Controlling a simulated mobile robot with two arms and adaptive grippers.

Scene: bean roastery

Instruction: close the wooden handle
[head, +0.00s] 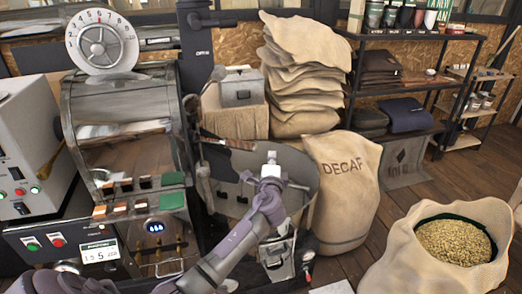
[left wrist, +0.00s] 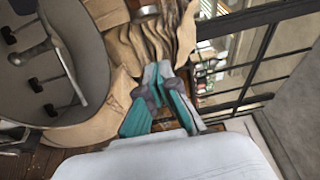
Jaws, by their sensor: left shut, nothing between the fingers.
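The wooden handle (head: 242,145), brown and short, appears to stick out to the right from the roaster's front, above the round cooling tray (head: 313,172). Its exact position is hard to tell. My left gripper (head: 270,184) is shut and empty, in front of the tray's stirrer and apart from the handle in the picture. In the left wrist view its teal fingers (left wrist: 158,92) are together with nothing between them, and the tray (left wrist: 20,95) with its stirrer lies to the left. The handle cannot be made out there. My right gripper is not in view.
The drum roaster (head: 120,105) stands at left. Stacked sacks (head: 305,75) are behind the tray. A DECAF sack (head: 345,205) stands to its right, and an open sack of beans (head: 410,265) is at lower right. Shelves (head: 425,38) stand at the back.

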